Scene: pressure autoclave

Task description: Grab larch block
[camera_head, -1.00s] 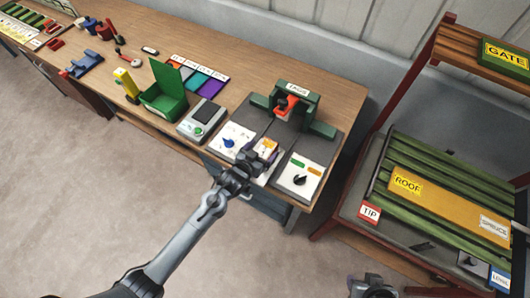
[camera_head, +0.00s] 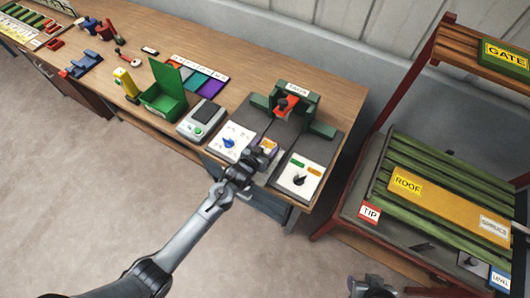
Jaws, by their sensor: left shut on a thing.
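My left gripper (camera_head: 262,154) is at the front of the bench, between two white dial panels below the green TAGS press. Its jaws are shut on a small block (camera_head: 269,145) with an orange top and a purplish side, mostly hidden by the fingers. No readable larch label shows on it. My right gripper (camera_head: 372,287) is cut off by the bottom edge, and its jaws cannot be made out.
The TAGS press (camera_head: 298,92) with a red part stands behind the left gripper. A grey scale-like device (camera_head: 203,120) and an open green box (camera_head: 163,103) are to the left. A red-framed rack (camera_head: 372,190) holding green slats and a ROOF board stands right.

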